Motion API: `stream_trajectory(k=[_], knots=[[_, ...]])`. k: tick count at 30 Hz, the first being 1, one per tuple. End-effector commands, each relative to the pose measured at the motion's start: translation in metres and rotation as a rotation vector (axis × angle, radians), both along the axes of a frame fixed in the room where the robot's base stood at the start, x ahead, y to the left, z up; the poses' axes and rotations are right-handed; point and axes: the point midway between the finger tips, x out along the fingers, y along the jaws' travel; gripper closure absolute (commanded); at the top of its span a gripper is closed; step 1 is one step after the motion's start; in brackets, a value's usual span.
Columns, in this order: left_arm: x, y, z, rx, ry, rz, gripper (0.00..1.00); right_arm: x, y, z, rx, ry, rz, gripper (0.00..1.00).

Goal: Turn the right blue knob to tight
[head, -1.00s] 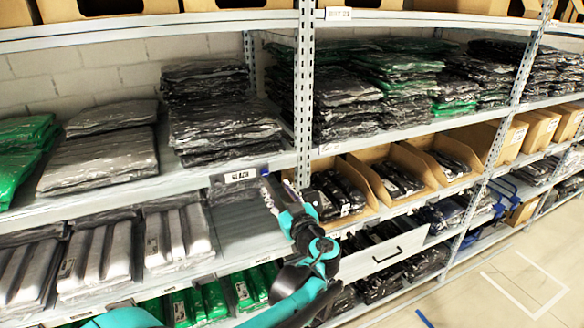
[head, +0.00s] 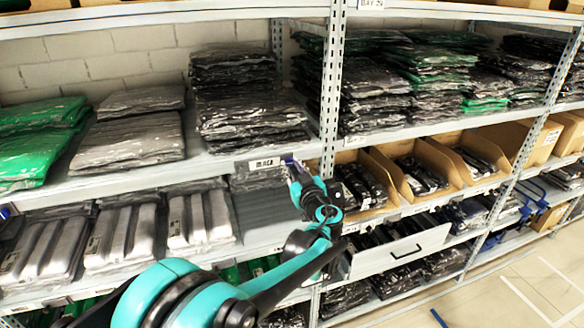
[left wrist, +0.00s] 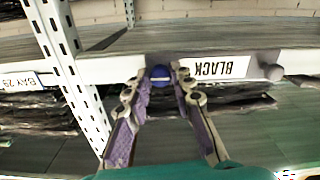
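A white shelf label reading BLACK (head: 265,164) sits on the front edge of the middle shelf. A round blue knob (left wrist: 160,76) with a pale slot across its face is at one end of this label in the left wrist view. In the head view the knob is small at the label's right end (head: 289,160). My left gripper (head: 291,168) is right at this shelf edge. In the left wrist view its two fingertips (left wrist: 161,72) stand either side of the knob, with what look like slim gaps; contact is unclear. My right gripper is not in view.
A grey knob (left wrist: 273,72) is at the label's other end. A perforated upright post (head: 331,90) stands close to the right of my gripper. Bagged garments (head: 248,105) fill the shelf above; cardboard bins (head: 430,165) are to the right.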

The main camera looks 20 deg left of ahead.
Motion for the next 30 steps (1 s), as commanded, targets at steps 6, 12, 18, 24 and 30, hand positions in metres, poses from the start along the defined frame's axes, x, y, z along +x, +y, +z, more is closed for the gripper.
stream_trajectory(k=[6, 12, 18, 24, 30], knots=[[-0.0001, 0.0000, 0.0001, 0.001, 0.001, 0.000, 1.00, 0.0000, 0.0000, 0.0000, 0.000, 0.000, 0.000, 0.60], [-0.0002, 0.0001, 0.0000, 0.019, 0.013, 0.000, 1.00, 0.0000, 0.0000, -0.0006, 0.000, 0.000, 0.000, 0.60], [-0.0002, 0.0003, -0.0003, 0.093, 0.063, 0.000, 1.00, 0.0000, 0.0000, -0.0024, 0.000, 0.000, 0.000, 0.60], [-0.0004, 0.0005, -0.0005, 0.224, 0.151, 0.000, 1.00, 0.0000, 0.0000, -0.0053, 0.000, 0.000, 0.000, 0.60], [-0.0006, 0.0007, -0.0005, 0.381, 0.258, 0.000, 1.00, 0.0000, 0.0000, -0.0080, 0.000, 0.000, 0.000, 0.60]])
